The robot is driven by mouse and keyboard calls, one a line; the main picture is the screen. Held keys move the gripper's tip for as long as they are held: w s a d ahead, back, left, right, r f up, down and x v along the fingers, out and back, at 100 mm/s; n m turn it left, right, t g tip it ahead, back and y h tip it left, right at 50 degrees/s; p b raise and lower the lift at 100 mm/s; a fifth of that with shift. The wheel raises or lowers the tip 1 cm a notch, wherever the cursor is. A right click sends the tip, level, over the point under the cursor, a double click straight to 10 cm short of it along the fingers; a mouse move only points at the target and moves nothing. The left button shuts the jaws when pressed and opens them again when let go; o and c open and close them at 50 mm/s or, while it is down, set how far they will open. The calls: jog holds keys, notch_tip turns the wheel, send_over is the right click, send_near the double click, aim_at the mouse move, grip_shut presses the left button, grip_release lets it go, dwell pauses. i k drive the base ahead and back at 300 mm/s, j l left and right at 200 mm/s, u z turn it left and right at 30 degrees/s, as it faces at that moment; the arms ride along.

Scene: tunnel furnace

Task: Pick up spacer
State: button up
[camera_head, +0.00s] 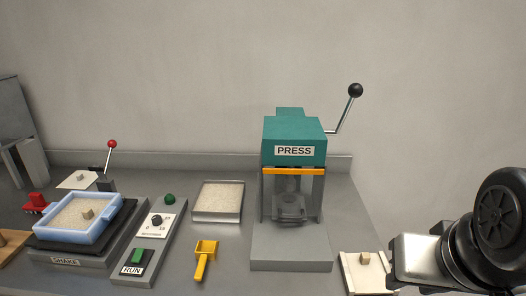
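No thing in view is marked as the spacer, and I cannot tell for sure which one it is. A small beige block (366,258) sits on a pale flat plate (352,281) at the lower right. A similar block (87,212) lies on the pale grains inside a blue-rimmed tray (118,212) at the left. Another small piece (80,177) lies on a white sheet behind that tray. My gripper (396,270) is at the lower right, just right of the pale plate. Its fingers are not clearly visible, so its opening cannot be told.
A green press (294,133) with a raised lever stands mid-bench. A shallow tray of grains (218,201), a yellow scoop (204,258) and a control panel (155,226) lie left of it. The blue-rimmed tray is on a shaker (75,258). A wall closes off the back.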

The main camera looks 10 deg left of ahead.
aim_at(88, 213)
jog(key=k+u, duration=0.15)
jog(key=u, duration=0.3)
jog(key=k+j+u, duration=0.15)
jog(key=u, duration=1.25)
jog(key=z, duration=2)
jog(key=u, duration=2.05)
